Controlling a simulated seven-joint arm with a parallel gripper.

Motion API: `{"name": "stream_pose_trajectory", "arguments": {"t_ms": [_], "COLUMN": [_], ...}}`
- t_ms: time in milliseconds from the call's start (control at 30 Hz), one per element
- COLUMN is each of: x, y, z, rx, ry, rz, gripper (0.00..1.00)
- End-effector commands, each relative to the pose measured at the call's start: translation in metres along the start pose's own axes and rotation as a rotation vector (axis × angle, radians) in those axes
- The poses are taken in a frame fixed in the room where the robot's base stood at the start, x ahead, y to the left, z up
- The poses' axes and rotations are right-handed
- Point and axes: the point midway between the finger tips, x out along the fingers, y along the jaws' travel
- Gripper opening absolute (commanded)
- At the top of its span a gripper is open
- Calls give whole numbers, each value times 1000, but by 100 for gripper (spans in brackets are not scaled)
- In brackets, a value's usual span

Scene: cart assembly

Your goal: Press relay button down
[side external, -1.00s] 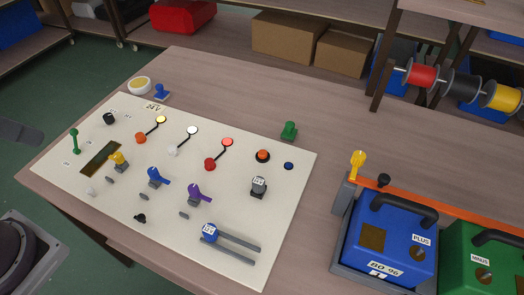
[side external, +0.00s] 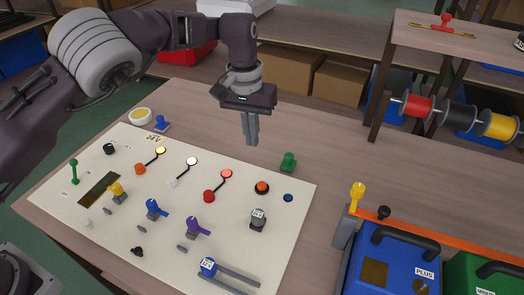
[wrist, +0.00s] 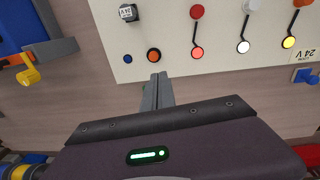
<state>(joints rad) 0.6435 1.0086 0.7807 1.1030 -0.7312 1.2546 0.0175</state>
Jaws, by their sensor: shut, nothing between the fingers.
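The white panel (side external: 130,225) carries several buttons and switches. A round orange button in a dark ring (side external: 262,188) and a small blue button (side external: 288,198) sit near its right edge. The wrist view also shows the orange button (wrist: 154,55) and the blue button (wrist: 128,59). A grey labelled part (side external: 258,219) stands in front of them. I cannot tell which one is the relay button. My gripper (side external: 252,143) is shut and empty, fingers pointing down, apparently above the panel's back edge. In the wrist view its fingertips (wrist: 157,75) show just below the orange button, apart from it.
A green part (side external: 288,162) stands behind the panel, close to my gripper. Red, white and yellow lamps with levers (side external: 226,174) lie left of the orange button. A blue battery (side external: 385,262) with an orange bar and yellow lever (side external: 357,195) stands to the right.

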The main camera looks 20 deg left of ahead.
Motion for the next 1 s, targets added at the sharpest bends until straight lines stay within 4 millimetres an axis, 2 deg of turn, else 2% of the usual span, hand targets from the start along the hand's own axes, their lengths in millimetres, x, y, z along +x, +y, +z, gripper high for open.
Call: {"name": "stream_pose_trajectory", "arguments": {"t_ms": [33,100,267,600,800,1000], "x": [21,38,56,111,125,126], "y": [11,20,24,19,19,19], "z": [1,3,4,5,5,5], "rx": [35,64,78,75,75,75], "ry": [-9,-15,-21,-20,-18,-17], "rz": [-29,-48,-57,-55,-54,-55], "gripper": [0,0,0,0,0,0]}}
